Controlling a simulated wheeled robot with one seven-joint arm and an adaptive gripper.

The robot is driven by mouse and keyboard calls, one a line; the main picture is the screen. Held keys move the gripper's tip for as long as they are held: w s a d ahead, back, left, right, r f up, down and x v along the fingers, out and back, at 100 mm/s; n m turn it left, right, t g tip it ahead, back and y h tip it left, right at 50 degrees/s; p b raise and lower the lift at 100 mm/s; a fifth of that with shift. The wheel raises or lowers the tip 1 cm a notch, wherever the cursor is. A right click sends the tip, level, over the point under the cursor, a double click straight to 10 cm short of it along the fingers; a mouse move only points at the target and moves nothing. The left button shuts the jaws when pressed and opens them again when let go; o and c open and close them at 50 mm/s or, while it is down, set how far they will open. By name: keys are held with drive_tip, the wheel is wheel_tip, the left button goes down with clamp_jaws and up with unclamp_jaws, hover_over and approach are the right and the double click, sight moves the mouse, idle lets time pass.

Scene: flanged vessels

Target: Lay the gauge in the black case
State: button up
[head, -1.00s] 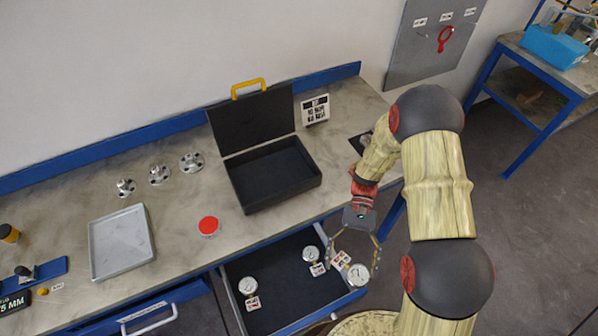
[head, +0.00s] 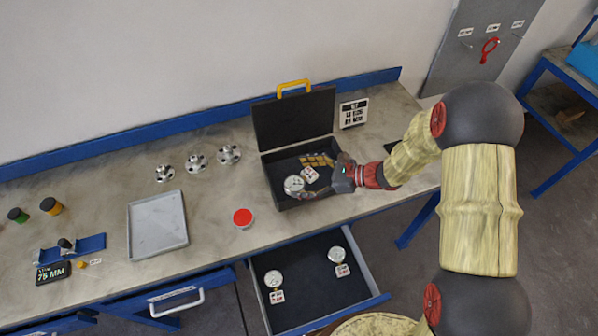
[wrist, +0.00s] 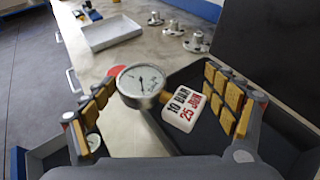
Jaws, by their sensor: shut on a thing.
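The gauge (head: 294,185) has a round white dial and a white tag; in the wrist view the dial (wrist: 142,80) shows with its tag reading 10 BAR 25 JUN. My gripper (head: 309,179) is shut on the gauge, which sits between the padded fingers (wrist: 160,108). The black case (head: 293,120) stands open on the bench, lid up, yellow handle on top. The gauge is over the left front part of the case; the exact height above its floor cannot be told. In the wrist view the case lid (wrist: 283,45) is at the right.
An open drawer (head: 358,283) below holds two tagged gauges (head: 273,279) (head: 336,255). A red-topped round object (head: 243,217), a grey tray (head: 157,225) and several metal flanges (head: 196,162) lie left of the case. A sign (head: 353,113) stands right of it.

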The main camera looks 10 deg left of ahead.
drive_tip(key=w+a+f, duration=0.4)
drive_tip(key=w, duration=0.3)
hover_over(291, 173)
drive_tip(key=f, duration=0.5)
drive_tip(key=shift+s+d+b, duration=0.15)
drive_tip(key=shift+s+b, duration=0.15)
drive_tip(key=shift+b, duration=0.1)
drive_tip(key=shift+w+f, duration=0.2)
drive_tip(key=shift+f, duration=1.55)
drive_tip(key=shift+f, duration=0.1)
drive_tip(key=o, duration=0.9)
drive_tip(key=shift+f, duration=0.1)
drive_tip(key=shift+o, duration=0.9)
drive_tip(key=shift+r, duration=0.2)
drive_tip(key=v, duration=1.1)
drive_tip(key=shift+d+r, duration=0.1)
drive_tip(key=shift+d, duration=0.3)
